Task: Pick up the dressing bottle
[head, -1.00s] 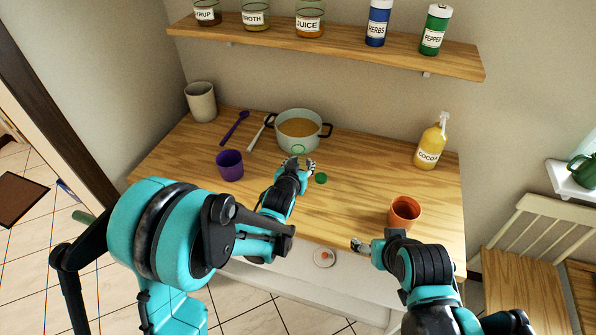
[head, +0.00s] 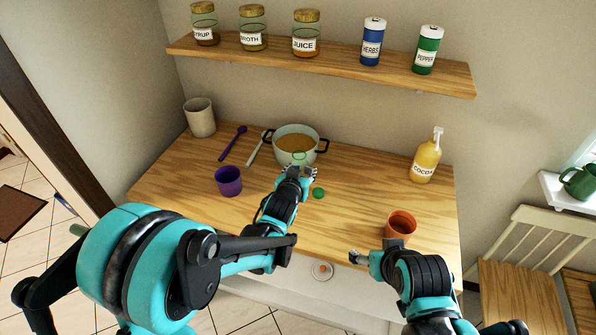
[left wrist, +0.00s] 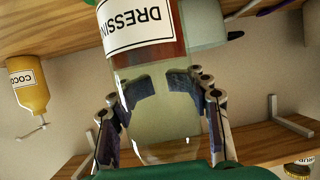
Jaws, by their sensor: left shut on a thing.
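The dressing bottle (left wrist: 140,28) is clear glass with a white label and a reddish-brown band, and its label reads upside down in the left wrist view. My left gripper (left wrist: 157,88) is shut on it, with a finger on each side of the clear glass. In the head view my left gripper (head: 300,173) is over the counter, just in front of the pot. The bottle is hard to make out there; a faint green ring shows just beyond the fingers. My right gripper (head: 362,254) is near the counter's front edge, and its fingers are too small to read.
The pot (head: 322,155) stands behind my left gripper. A purple cup (head: 229,181) is to its left, and a green disc (head: 318,193) lies to its right. An orange cup (head: 401,224) and the cocoa bottle (head: 425,160) stand further right. A shelf (head: 340,62) of jars hangs above.

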